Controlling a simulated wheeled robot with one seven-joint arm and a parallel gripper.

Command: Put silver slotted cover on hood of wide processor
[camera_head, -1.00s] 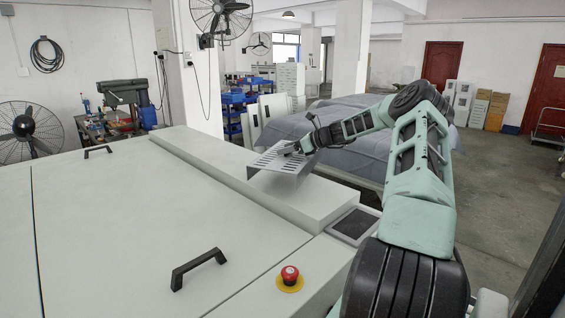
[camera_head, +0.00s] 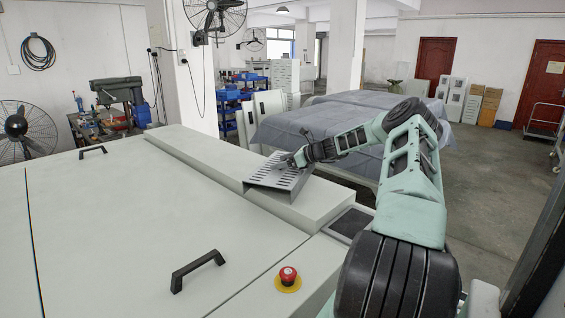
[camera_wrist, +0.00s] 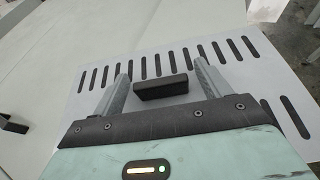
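The silver slotted cover (camera_head: 268,176) is a bent metal sheet with rows of dark slots. It appears to rest on the raised hood (camera_head: 222,170) of the wide processor, near the hood's right-hand end; the exact contact underneath is hidden. My gripper (camera_head: 290,161) is at the top of the cover. In the wrist view, my gripper (camera_wrist: 161,75) has its fingers apart, one on each side of the cover's short black handle (camera_wrist: 162,87), with narrow gaps visible. The slotted face (camera_wrist: 235,88) spreads around and beyond the fingers.
The wide processor's flat top (camera_head: 130,225) has black handles (camera_head: 197,268) and a red emergency button (camera_head: 288,274). A dark panel (camera_head: 350,222) sits beside the hood's end. Grey-covered tables (camera_head: 275,127) stand behind the hood. Open floor (camera_head: 490,170) lies to the right.

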